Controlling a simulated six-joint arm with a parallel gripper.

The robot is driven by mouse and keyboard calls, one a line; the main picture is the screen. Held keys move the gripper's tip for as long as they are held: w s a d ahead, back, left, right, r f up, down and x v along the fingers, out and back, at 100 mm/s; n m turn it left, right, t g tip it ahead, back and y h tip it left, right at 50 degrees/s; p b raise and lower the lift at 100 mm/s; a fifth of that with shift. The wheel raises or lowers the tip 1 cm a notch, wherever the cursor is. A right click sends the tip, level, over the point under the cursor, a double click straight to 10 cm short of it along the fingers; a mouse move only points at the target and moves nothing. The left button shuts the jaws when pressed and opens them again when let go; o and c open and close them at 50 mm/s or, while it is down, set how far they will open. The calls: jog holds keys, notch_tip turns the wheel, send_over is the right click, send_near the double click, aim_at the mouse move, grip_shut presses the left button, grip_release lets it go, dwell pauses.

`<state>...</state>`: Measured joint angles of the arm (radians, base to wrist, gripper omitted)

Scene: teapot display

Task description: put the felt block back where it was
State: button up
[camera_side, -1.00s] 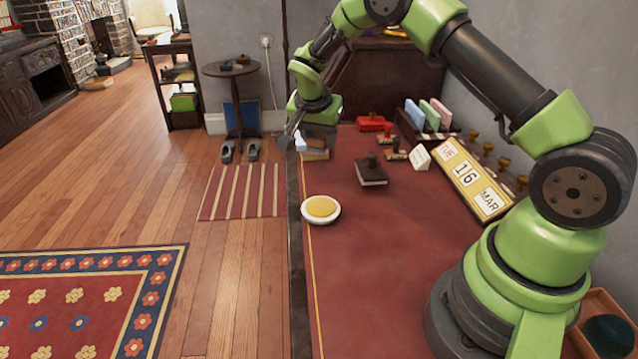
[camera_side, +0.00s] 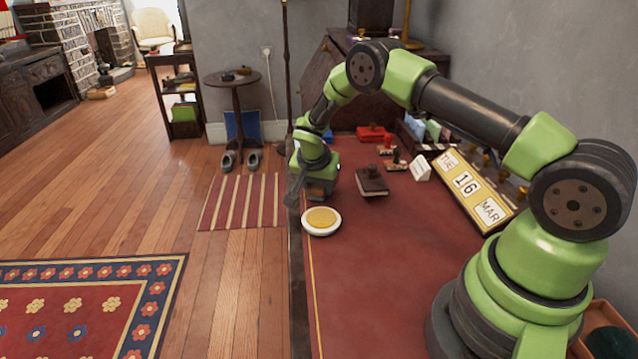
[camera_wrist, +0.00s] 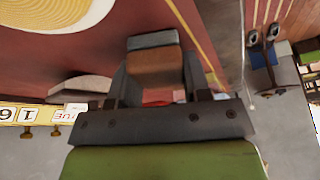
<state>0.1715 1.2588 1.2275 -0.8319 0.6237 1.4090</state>
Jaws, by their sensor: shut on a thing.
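In the side view the block is hidden by the gripper. The white dish with a yellow pad (camera_side: 321,219) stands on the desk's left edge; its yellow pad also shows in the wrist view (camera_wrist: 38,12).
A dark block with a knob (camera_side: 371,181) stands right of my gripper. Behind it are a red box (camera_side: 371,133), small stamps, a white card (camera_side: 420,168) and the perpetual calendar (camera_side: 465,184). The desk's front middle (camera_side: 380,280) is clear.

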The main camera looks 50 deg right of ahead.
jog(key=o, duration=1)
jog(key=shift+f, duration=0.15)
jog(key=s+a+r+n+t, duration=0.1)
jog(key=s+a+r, duration=0.2)
jog(key=r, duration=0.7)
jog(key=s+a+r, duration=0.2)
jog(key=a+r, duration=0.2)
jog(key=r, duration=0.6)
jog(key=s+a+r+n+t+y, duration=0.1)
jog(key=s+a+r+n+y, duration=0.1)
jog(key=s, duration=0.5)
jog(key=s+a+r+n+t+y, duration=0.2)
jog(key=s+a+r+n, duration=0.1)
jog(key=s+r, duration=0.2)
jog(key=s+a+r+n+t+y, duration=0.1)
jog(key=s+a+r+n+y, duration=0.1)
jog(key=s, duration=0.8)
jog(key=shift+a+r+n, duration=0.7)
jog(key=shift+r, duration=0.15)
